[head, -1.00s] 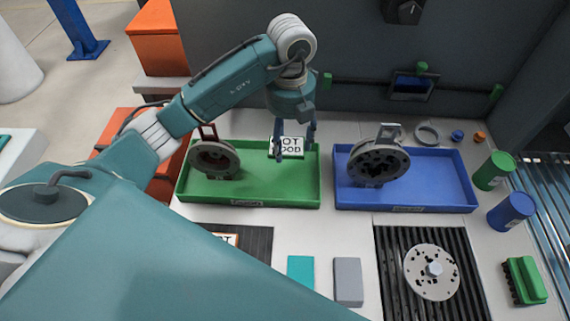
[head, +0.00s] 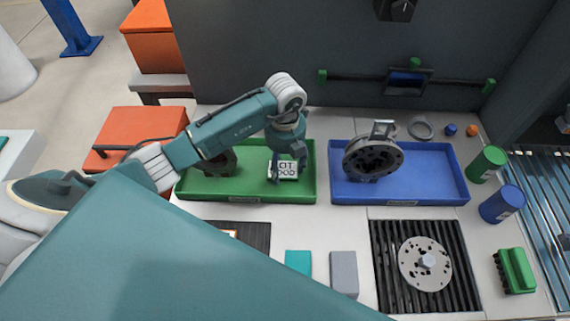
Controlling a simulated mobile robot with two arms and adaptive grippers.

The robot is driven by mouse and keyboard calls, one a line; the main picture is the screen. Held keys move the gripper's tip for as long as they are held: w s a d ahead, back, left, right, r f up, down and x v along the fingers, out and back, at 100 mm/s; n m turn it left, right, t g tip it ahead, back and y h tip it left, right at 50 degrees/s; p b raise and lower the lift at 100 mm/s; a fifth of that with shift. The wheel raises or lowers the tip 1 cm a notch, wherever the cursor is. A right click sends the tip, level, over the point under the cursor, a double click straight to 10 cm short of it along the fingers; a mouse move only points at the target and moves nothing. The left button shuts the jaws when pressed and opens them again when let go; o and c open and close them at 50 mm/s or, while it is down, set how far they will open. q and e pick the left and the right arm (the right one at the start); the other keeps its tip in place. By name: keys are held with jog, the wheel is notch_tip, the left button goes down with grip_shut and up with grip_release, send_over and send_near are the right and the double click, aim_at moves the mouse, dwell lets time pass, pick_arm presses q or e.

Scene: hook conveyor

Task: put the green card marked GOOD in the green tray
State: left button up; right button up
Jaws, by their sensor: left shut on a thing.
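My left gripper (head: 287,172) reaches down over the green tray (head: 240,197) and is shut on a small white card (head: 284,173). The card's black letters are partly hidden by the fingers; "OT" over "OOD" can be read. The card is inside the tray's outline near its right end, low over the floor; I cannot tell whether it touches. A second card (head: 231,233) with an orange edge shows at the left on a dark mat, mostly hidden by my arm. My right gripper is not in view.
A dark round part (head: 217,165) stands in the green tray, partly behind my arm. The blue tray (head: 420,192) beside it holds another round part (head: 371,158). A ribbed black mat (head: 389,279) bears a grey disc (head: 425,264). Green (head: 487,163) and blue (head: 502,204) cylinders stand right.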

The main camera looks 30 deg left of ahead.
aim_at(285, 169)
pick_arm(q)
jog(key=shift+f, duration=0.2)
jog(key=o, duration=1)
jog(key=shift+c, duration=0.2)
jog(key=shift+r, duration=0.15)
jog(key=shift+r, duration=0.2)
notch_tip(285, 169, up, 12)
jog(key=b, duration=0.2)
jog(key=shift+b, duration=0.3)
jog(key=shift+f, duration=0.15)
